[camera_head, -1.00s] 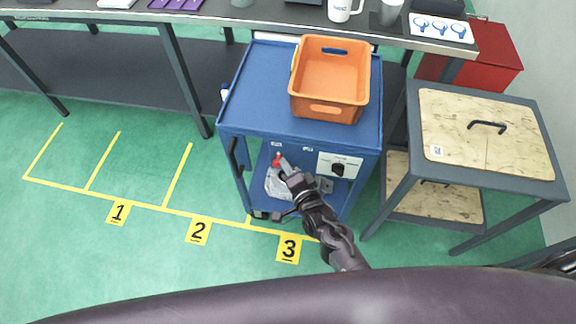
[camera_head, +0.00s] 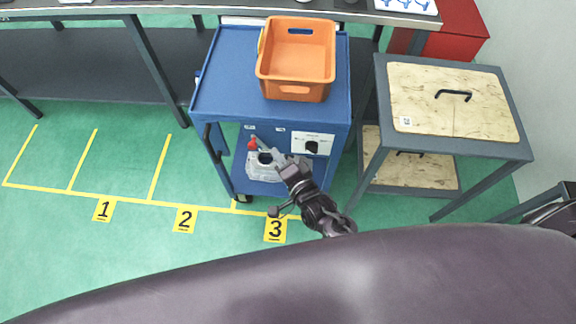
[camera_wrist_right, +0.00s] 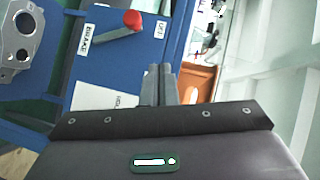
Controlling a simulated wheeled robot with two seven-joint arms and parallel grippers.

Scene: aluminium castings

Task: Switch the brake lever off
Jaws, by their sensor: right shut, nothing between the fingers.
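The brake lever's red knob (camera_head: 252,143) shows on the front panel of the blue cart. In the right wrist view the red knob (camera_wrist_right: 132,20) is on a short grey arm between a label reading BRAKE (camera_wrist_right: 87,32) and a small white label (camera_wrist_right: 160,30) whose text I cannot read for certain. My left gripper is not in view.
The blue cart (camera_head: 222,92) carries an orange crate (camera_head: 296,91). A black dial on a white plate (camera_head: 311,146) is right of the lever. A grey casting (camera_head: 262,172) shows below the panel. A table with a wooden top (camera_head: 430,100) stands right. Marked green floor is free left.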

